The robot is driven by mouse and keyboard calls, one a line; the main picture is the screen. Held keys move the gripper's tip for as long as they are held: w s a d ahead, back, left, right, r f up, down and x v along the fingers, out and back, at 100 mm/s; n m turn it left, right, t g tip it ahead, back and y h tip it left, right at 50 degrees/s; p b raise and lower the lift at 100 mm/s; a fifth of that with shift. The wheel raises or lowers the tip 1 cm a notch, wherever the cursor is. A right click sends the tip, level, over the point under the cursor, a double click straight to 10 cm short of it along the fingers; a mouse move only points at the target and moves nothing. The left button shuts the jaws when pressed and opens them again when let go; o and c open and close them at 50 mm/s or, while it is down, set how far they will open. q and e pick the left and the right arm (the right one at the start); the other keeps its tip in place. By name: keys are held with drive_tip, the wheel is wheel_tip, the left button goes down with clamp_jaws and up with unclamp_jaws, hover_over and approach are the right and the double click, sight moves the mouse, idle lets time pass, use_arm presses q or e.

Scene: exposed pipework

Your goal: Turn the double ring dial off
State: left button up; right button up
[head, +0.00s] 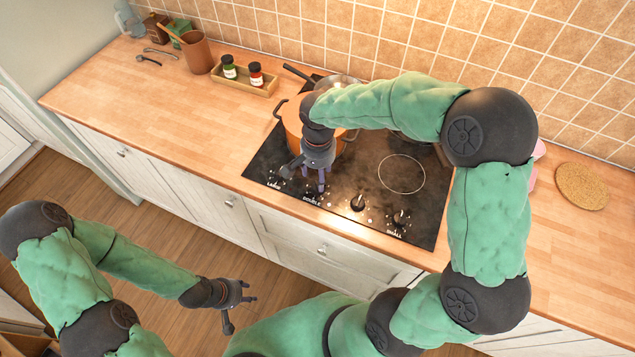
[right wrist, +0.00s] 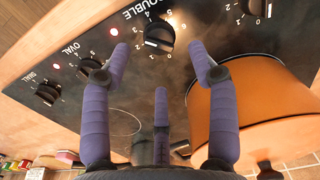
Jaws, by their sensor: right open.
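The double ring dial (right wrist: 159,38) is a black knob with a white mark, beside the word DOUBLE on the black hob (head: 430,235). A red light glows next to it in the right wrist view. My right gripper (right wrist: 160,58) is open and empty. Its purple fingers point at this dial, two fingertips to either side of it in the picture. I cannot tell whether any finger touches it. In the head view, my right gripper (head: 317,187) hides the dial. My left gripper (head: 243,308) hangs empty over the floor, its fingers apart.
An orange pot (right wrist: 250,105) stands on the hob close to my right gripper. The oval dial (right wrist: 97,74) and small dial (right wrist: 47,94) are on one side, the large dial (right wrist: 256,7) on the other. A wooden tray (head: 243,87) holds two jars.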

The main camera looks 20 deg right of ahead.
wheel_tip(320, 180, down, 5)
drive_tip(key=shift+b, duration=0.45)
drive_tip(key=c, duration=1.1)
drive_tip(key=shift+c, duration=0.2)
